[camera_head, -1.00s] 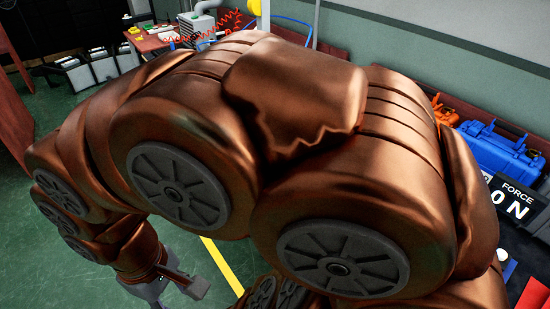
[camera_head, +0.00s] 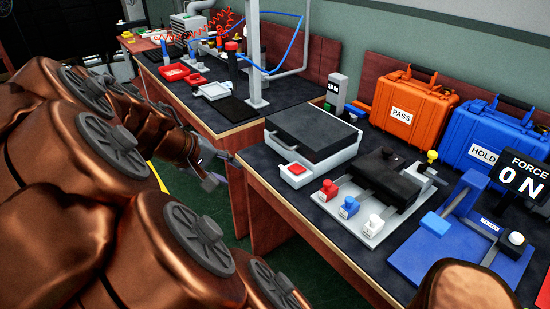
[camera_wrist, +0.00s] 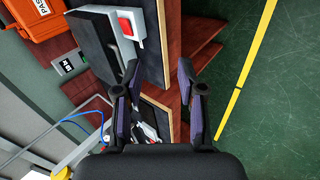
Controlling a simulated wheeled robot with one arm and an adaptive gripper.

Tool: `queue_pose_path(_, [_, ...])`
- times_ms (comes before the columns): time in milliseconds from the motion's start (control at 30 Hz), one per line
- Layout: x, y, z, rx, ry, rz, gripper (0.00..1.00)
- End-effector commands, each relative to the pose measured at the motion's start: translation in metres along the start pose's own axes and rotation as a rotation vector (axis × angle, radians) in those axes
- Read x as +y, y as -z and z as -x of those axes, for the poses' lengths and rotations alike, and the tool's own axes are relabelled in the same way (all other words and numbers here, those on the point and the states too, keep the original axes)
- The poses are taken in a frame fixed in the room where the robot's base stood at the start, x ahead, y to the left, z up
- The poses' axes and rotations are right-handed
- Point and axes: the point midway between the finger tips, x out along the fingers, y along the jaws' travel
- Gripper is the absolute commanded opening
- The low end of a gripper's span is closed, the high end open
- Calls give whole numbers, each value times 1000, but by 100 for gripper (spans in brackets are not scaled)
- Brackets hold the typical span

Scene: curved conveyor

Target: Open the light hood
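A grey box with a flat dark lid (camera_head: 312,130) stands at the left corner of the near bench, its lid down. A small white box with a red top (camera_head: 296,169) is at its front. Beside it, a black cover (camera_head: 386,178) sits on a light base with red, blue and white knobs. No label tells which one is the light hood. My gripper (camera_head: 208,172) is left of the bench corner, apart from both. In the wrist view my gripper (camera_wrist: 155,92) has its fingers spread with nothing held; the dark-lidded box (camera_wrist: 98,48) shows beyond the left finger.
Orange (camera_head: 412,112) and blue (camera_head: 490,140) cases stand behind on the near bench (camera_head: 262,178). A blue fixture (camera_head: 450,235) and a force display (camera_head: 524,178) are at right. A farther bench holds trays and a post (camera_head: 254,60). Green floor is free at left of the benches.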

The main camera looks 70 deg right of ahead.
Motion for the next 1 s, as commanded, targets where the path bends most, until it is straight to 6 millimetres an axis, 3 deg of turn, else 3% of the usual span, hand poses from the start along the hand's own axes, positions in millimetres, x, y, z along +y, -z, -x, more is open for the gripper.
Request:
queue_pose_path(33, [4, 10, -28, -9, -67, -24, 39])
queue_pose_path(300, [55, 68, -105, -20, -402, -53, 39])
queue_pose_path(533, [70, 109, -166, -29, -596, 18, 39])
queue_pose_path(733, [73, 128, -191, -25, -664, 66, 39])
queue_pose_path(1000, [83, 131, -207, -24, -673, 73, 39])
